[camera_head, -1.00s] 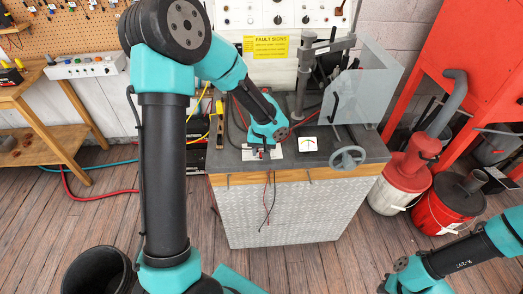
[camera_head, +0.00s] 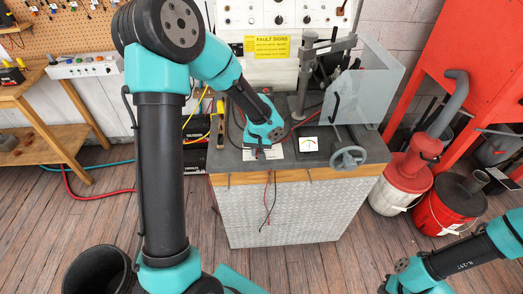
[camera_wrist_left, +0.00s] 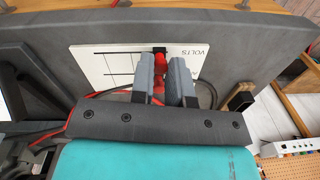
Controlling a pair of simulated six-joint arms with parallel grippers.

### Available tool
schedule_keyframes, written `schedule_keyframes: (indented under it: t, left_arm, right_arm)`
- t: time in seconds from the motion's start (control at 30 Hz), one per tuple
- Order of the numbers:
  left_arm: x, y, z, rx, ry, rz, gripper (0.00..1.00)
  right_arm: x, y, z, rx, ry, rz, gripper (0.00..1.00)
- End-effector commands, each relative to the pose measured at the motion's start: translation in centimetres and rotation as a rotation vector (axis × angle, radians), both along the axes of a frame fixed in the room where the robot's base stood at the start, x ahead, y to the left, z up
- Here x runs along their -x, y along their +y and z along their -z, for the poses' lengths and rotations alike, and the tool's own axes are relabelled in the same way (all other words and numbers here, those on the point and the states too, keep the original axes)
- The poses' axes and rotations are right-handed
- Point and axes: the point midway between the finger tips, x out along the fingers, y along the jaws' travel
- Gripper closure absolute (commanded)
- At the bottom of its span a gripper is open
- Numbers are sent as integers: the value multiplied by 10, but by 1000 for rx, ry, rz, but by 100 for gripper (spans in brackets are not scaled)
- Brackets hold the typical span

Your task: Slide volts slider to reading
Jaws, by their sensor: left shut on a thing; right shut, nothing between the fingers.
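The volts slider is a red knob (camera_wrist_left: 160,68) on a white card marked VOLTS (camera_wrist_left: 110,60). My left gripper (camera_wrist_left: 162,72) is shut on the red knob, with one grey finger on each side. In the head view the card (camera_head: 276,152) lies flat on the grey bench top, partly hidden by my left arm. A small white meter (camera_head: 308,144) with a needle stands right of the card; its reading is too small to make out. My right gripper (camera_head: 385,286) is low at the right, shut and empty, far from the bench.
The grey bench (camera_head: 345,163) carries a press stand (camera_head: 304,75), a clear guard (camera_head: 365,85) and a handwheel (camera_head: 348,157). A yellow sign (camera_head: 267,47) hangs behind. Red and black leads hang over the front. Red buckets (camera_head: 450,205) stand on the floor at right.

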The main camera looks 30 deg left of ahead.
Motion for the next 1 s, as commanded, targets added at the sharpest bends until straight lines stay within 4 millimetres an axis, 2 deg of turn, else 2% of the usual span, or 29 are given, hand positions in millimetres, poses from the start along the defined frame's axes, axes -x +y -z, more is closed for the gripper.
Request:
schedule_keyframes:
  t: [0.17,0.2,0.47,0.77,1.0]
  left_arm:
    - [1,3,0,-4,4,-3,100]
    - [2,3,0,-4,5,-3,83]
    - [1,2,0,-3,5,-2,58]
    - [1,2,-2,-3,3,-2,58]
    - [0,1,-24,-4,-1,-2,58]
  right_arm:
    - [0,0,0,0,0,0,100]
    - [0,0,0,0,0,0,100]
    - [0,0,0,0,0,0,100]
    - [0,0,0,0,0,0,100]
    - [0,0,0,0,0,0,100]
